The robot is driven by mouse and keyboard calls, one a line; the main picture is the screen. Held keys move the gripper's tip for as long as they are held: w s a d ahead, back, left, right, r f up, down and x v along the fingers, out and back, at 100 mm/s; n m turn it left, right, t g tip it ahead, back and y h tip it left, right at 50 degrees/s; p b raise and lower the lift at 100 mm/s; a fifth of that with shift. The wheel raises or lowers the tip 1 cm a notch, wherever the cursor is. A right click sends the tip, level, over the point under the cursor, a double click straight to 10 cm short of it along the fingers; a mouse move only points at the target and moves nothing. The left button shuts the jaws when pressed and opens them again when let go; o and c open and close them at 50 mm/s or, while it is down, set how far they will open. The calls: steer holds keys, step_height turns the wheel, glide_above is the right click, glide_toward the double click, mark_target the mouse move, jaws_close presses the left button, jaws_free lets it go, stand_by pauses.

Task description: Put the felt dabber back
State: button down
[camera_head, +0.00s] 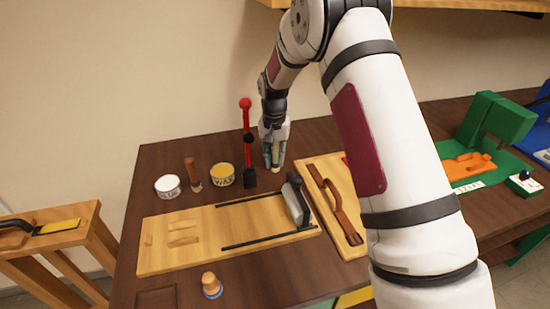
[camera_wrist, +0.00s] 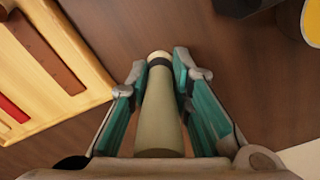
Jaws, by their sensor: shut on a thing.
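My gripper (camera_head: 274,150) is shut on the felt dabber (camera_head: 276,166), behind the bench's middle, close to the red-knobbed lever. In the wrist view, my gripper (camera_wrist: 160,69) has its two teal-padded fingers on either side of the felt dabber (camera_wrist: 162,115). The dabber has a grey-green handle, a dark band and a pale cream tip pointing away from the wrist. The dark brown bench top lies beyond the tip. I cannot tell whether the tip touches it.
A red-knobbed lever (camera_head: 247,145) stands just left of my gripper. A yellow tin (camera_head: 222,175), brown-handled tool (camera_head: 193,173) and white tin (camera_head: 168,186) are further left. A strap board (camera_head: 311,168) lies right. A wooden jig board (camera_head: 200,253) and blue-based knob (camera_head: 210,284) are in front.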

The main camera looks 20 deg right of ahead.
steer(key=c, duration=1.5)
jaws_free()
steer(key=shift+f, duration=0.1)
steer(key=shift+o, duration=0.2)
